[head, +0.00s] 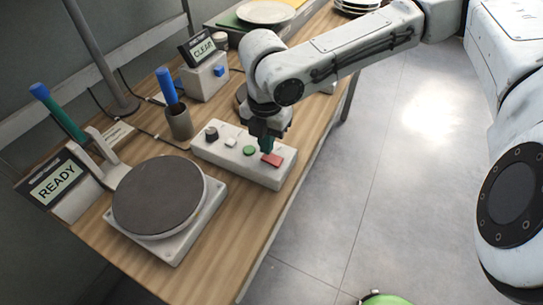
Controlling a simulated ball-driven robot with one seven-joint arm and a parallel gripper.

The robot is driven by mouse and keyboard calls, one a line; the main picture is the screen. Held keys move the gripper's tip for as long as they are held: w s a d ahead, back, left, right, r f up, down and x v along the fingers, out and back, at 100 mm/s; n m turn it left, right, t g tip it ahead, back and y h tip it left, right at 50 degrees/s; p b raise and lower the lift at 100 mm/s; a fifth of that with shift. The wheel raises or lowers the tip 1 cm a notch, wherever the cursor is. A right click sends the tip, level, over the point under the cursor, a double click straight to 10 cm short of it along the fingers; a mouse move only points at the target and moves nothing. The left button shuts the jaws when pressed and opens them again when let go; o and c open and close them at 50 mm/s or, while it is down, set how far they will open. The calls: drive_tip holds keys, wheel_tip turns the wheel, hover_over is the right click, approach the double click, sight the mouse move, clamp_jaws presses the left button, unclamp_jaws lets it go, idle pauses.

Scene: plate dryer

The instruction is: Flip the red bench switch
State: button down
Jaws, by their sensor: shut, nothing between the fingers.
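The red bench switch (271,160) is a small red rectangular rocker at the right end of a white control box (228,163) on the wooden bench. My gripper (266,148) points down over that end of the box, its dark fingers shut and empty. The fingertips are at or just above the red switch and cover a little of its upper edge. I cannot tell whether they touch it. The same box carries a green button (249,150), a pale button (230,142) and a black knob (211,133).
A round dark plate on a white scale-like base (160,196) stands at the front left, beside a READY display (56,182). A cup (180,123) with a blue-handled tool and a CLEAR display (202,48) stand further back. Open floor (390,150) lies to the right.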

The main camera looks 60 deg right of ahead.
drive_tip(key=shift+f+b, duration=0.55)
drive_tip(key=shift+f, duration=0.4)
idle(0.6)
wheel_tip(320, 180, up, 7)
drive_tip(key=p, duration=0.7)
drive_tip(key=shift+r, duration=0.1)
idle(0.7)
